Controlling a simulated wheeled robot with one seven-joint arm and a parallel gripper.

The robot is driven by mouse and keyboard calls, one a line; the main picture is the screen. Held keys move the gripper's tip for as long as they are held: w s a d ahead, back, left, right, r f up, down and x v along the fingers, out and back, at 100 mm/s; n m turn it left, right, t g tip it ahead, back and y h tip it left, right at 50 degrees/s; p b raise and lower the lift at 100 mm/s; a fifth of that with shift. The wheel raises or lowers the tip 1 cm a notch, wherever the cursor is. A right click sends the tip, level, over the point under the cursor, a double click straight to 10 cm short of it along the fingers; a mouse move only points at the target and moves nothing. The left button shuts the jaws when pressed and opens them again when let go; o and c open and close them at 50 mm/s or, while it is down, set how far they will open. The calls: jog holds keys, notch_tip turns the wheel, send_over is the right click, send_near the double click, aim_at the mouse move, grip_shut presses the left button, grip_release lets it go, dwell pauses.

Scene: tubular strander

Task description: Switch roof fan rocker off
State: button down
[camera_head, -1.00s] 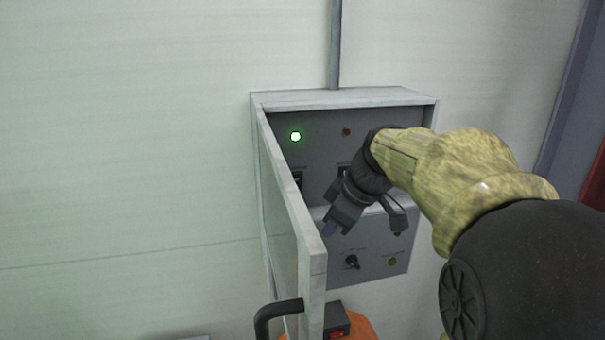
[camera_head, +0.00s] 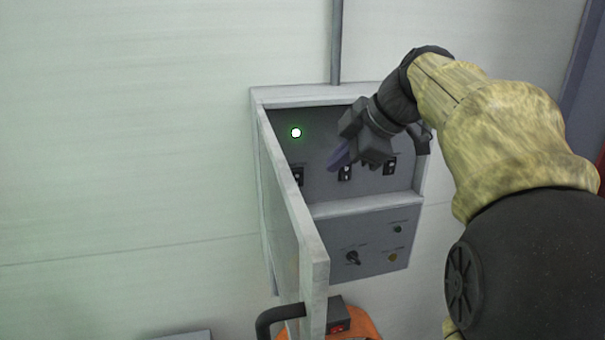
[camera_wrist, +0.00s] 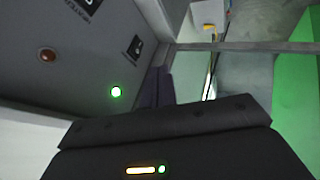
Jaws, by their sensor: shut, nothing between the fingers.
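Three dark rockers sit in a row on the recessed upper panel of a wall box: a left rocker (camera_head: 297,176), a middle rocker (camera_head: 345,173) and a right rocker (camera_head: 390,166). Their labels are too small to read, so I cannot tell which is the roof fan's. My gripper (camera_head: 339,159) is shut and empty, its fingertips in front of the panel just above the middle rocker; contact cannot be told. In the wrist view the fingers (camera_wrist: 153,88) point along the panel, with a rocker (camera_wrist: 133,47) beyond them to the upper left.
A lit green lamp (camera_head: 296,133) is above the left rocker; an unlit reddish lamp (camera_wrist: 47,55) shows in the wrist view. The box's open door (camera_head: 292,220) juts out at the left. The lower panel (camera_head: 375,236) has a black rotary knob (camera_head: 353,258) and small lamps.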

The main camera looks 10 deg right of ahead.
aim_at(303, 171)
jog(key=w+a+f+p, duration=0.1)
jog(key=w+f, duration=0.1)
jog(key=w+a+f+p, duration=0.1)
jog(key=w+f, duration=0.1)
jog(key=w, duration=0.1)
jog(key=w+a+f+p, duration=0.2)
jog(key=w, duration=0.1)
jog(key=shift+f, duration=0.25)
jog(key=shift+w+f, duration=0.1)
jog(key=shift+w, duration=0.25)
jog(key=shift+w+d+p, duration=0.1)
jog(key=shift+w+p, duration=0.15)
jog(key=shift+p, duration=0.25)
jog(key=shift+a, duration=0.2)
